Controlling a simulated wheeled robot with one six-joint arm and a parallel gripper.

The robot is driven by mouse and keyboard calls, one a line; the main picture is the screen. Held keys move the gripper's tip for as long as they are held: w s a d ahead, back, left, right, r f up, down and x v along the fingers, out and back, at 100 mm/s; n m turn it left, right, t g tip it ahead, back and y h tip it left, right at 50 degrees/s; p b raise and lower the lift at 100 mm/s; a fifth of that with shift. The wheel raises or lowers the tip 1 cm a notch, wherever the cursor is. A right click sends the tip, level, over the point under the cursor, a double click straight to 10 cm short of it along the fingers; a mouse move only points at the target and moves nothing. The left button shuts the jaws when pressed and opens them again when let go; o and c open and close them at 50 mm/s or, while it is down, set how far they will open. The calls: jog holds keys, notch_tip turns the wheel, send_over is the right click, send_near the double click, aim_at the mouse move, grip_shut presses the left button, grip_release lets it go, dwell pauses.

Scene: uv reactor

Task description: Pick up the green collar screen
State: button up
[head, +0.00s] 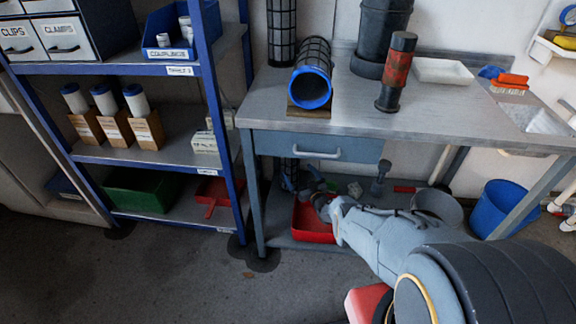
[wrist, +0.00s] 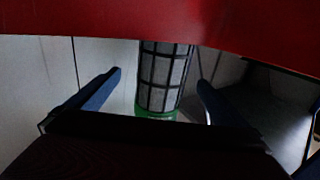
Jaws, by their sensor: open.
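The green collar screen (wrist: 165,72) shows in the wrist view as a pale cylinder with a dark mesh frame and a green collar (wrist: 155,113) at its lower end. My gripper (wrist: 160,80) is open, with one blue finger on each side of the screen in that view. The screen looks to be ahead of the fingertips, with gaps on both sides; I cannot tell the exact distance. In the head view my arm reaches under the workbench.
A red surface crosses the top of the wrist view. A red tray (head: 313,222) sits on the bench's lower shelf. A blue collar screen (head: 311,88) lies on the workbench (head: 440,115). A blue bucket (head: 500,208) stands right. Shelving (head: 175,150) stands left.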

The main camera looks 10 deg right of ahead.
aim_at(294, 170)
jog(key=b+x, duration=0.2)
jog(key=x, duration=0.1)
jog(key=b+x, duration=0.1)
jog(key=x, duration=0.1)
jog(key=shift+w+a+f+b, duration=0.1)
jog(key=shift+a+f+b, duration=0.15)
jog(key=shift+a+b, duration=0.05)
jog(key=shift+b+x, duration=0.45)
jog(key=shift+x, duration=0.35)
jog(key=shift+r, duration=0.1)
jog(key=shift+c, duration=0.4)
jog(key=c, duration=1.2)
